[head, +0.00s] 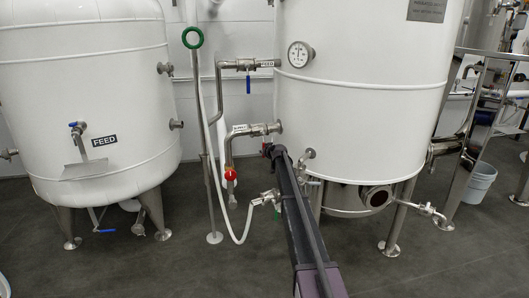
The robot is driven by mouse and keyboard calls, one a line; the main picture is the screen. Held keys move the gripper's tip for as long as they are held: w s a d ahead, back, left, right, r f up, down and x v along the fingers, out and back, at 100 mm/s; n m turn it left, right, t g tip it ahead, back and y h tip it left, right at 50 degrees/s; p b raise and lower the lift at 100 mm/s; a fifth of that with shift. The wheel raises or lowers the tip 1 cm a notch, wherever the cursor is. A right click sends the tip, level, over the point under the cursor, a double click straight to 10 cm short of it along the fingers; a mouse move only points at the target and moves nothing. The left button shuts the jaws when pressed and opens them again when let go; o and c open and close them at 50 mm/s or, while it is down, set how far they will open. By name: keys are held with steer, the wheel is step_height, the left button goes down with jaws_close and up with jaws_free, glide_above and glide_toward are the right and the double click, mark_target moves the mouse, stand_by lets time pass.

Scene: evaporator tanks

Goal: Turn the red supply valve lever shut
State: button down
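A steel pipe (238,131) with a small white label, whose text is too small to read surely, joins the large right tank at mid height. A small red piece (265,147) shows just below this pipe, at the left edge of my arm's far end; it may be the supply valve lever, mostly hidden. A round red handle (231,175) sits lower left on the pipe's downward run. My gripper (274,151) is at the arm's far end, close to the small red piece. Its fingers are hidden or too small to make out, and I cannot tell whether it touches anything.
A blue lever (248,85) hangs from the upper pipe. A white hose (246,225) loops to a lower fitting (267,198) left of my arm. A post with a green ring (193,38) stands left. The FEED tank (90,95) is farther left. Grey floor is open in front.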

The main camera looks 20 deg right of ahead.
steer(key=shift+s+d+f, duration=0.1)
steer(key=shift+d, duration=0.05)
steer(key=c, duration=0.6)
jaws_free()
steer(key=shift+f, duration=0.1)
